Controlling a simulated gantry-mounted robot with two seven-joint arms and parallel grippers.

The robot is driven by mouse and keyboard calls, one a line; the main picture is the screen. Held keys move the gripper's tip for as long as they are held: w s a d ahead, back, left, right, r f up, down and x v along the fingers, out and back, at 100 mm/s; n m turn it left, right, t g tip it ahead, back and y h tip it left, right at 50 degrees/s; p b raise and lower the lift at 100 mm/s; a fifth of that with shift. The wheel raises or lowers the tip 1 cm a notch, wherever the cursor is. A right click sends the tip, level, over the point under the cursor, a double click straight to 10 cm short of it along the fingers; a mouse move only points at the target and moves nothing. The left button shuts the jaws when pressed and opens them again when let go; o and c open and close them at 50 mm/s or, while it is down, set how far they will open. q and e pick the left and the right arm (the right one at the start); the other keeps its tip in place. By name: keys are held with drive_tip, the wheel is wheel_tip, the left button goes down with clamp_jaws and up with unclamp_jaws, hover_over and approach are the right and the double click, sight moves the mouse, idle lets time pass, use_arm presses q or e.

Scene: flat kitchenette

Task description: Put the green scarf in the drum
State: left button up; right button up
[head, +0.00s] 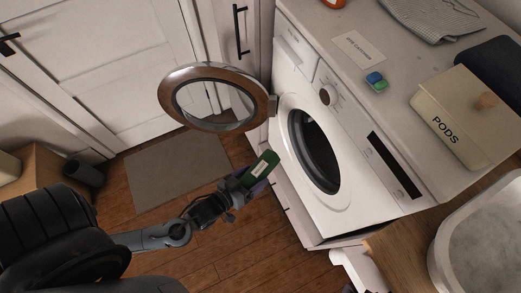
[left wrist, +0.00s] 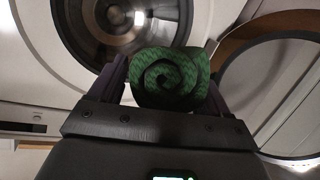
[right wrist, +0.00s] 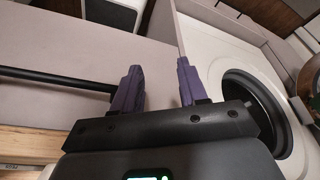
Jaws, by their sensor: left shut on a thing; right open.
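The green scarf (head: 263,164) is rolled up with a pale label on its side. My left gripper (head: 250,177) is shut on it and holds it in the air, in front of and left of the washing machine's opening. In the left wrist view the scarf's spiral end (left wrist: 167,78) sits between the fingers. The drum (head: 318,150) is the dark round opening in the white front; it also shows in the left wrist view (left wrist: 120,18). The round door (head: 173,98) is swung open. My right gripper (right wrist: 160,85) is open and empty, with the machine's opening to its right.
The open door's rim hangs left of the opening, above the scarf. The counter holds a PODS box (head: 463,118), a blue and green pod (head: 376,81), a card (head: 358,48) and a grey cloth (head: 432,15). A white basket (head: 485,245) stands at lower right.

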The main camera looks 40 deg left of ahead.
use_arm(q)
drive_tip(key=s+f, duration=0.1)
drive_tip(key=d+f, duration=0.1)
drive_tip(key=shift+s+f+b, duration=0.3)
drive_tip(key=shift+s+b, duration=0.1)
drive_tip(key=shift+f, duration=0.15)
drive_tip(key=shift+w+f+b, duration=0.1)
drive_tip(key=shift+w+b, duration=0.3)
drive_tip(key=shift+b, duration=0.05)
drive_tip(key=w+d+f+b, duration=0.2)
drive_tip(key=w+d+b, duration=0.3)
drive_tip(key=w, duration=0.7)
drive_tip(key=w+d+f+b, duration=0.2)
drive_tip(key=w+d+b, duration=0.3)
drive_tip(key=w, duration=0.7)
drive_tip(key=w+d+f+b, duration=0.2)
drive_tip(key=w+d+b, duration=0.3)
drive_tip(key=w, duration=0.8)
drive_tip(key=shift+b, duration=1.6)
use_arm(e)
wheel_tip(320, 180, down, 20)
drive_tip(key=shift+s+d+f, duration=0.15)
drive_tip(key=shift+d+f, duration=0.1)
drive_tip(key=shift+d, duration=0.2)
use_arm(q)
drive_tip(key=shift+f, duration=0.1)
